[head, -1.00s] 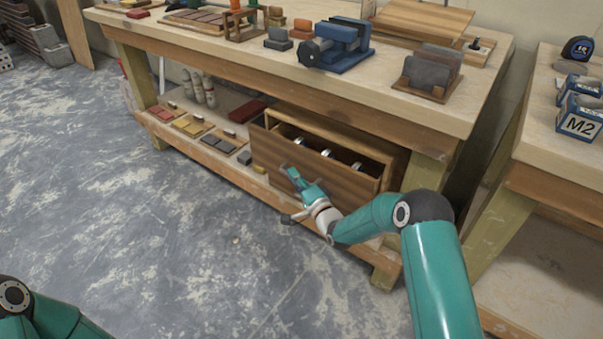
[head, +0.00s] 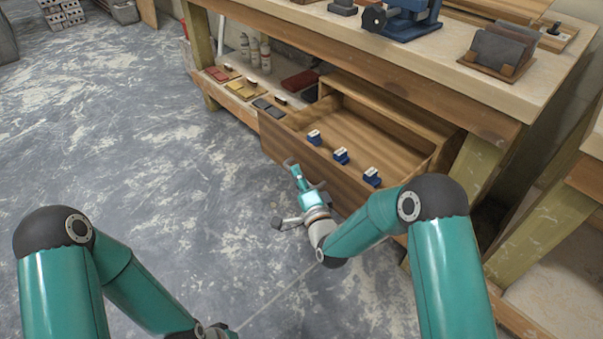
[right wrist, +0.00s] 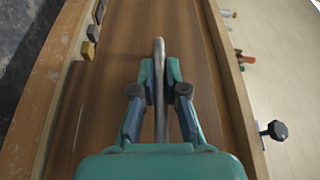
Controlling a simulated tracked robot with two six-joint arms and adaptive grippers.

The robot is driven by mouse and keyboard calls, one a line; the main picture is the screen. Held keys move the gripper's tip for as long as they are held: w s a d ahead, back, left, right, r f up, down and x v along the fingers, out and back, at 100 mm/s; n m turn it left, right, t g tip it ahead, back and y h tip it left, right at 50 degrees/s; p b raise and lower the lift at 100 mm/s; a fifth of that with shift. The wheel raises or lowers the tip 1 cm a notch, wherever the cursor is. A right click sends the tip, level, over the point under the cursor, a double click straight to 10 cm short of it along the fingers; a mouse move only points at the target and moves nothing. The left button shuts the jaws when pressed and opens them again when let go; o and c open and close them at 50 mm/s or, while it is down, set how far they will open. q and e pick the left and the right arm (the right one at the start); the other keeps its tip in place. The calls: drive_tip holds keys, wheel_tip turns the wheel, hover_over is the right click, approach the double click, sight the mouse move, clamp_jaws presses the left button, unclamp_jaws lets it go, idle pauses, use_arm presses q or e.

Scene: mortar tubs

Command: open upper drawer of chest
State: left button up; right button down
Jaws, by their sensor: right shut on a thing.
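The wooden chest (head: 392,98) stands on the shelf under the workbench. Its upper drawer (head: 338,182) is pulled well out, and its inside shows from above. My right gripper (head: 302,173) is at the outer face of the drawer front. In the right wrist view its two fingers are shut on the metal bar handle (right wrist: 159,52), which runs between them along the brown front.
Three small blue-and-white things (head: 341,155) are in the drawer along its front. Left of the chest, yellow (head: 243,89) and red (head: 222,73) blocks and white bottles (head: 254,52) stand on the shelf. A blue vise (head: 412,18) is on the bench. The floor in front is clear.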

drive_tip(key=shift+s+f, duration=0.1)
drive_tip(key=shift+f, duration=0.2)
drive_tip(key=c, duration=1.2)
unclamp_jaws()
drive_tip(key=shift+r, duration=0.15)
drive_tip(key=v, duration=1.2)
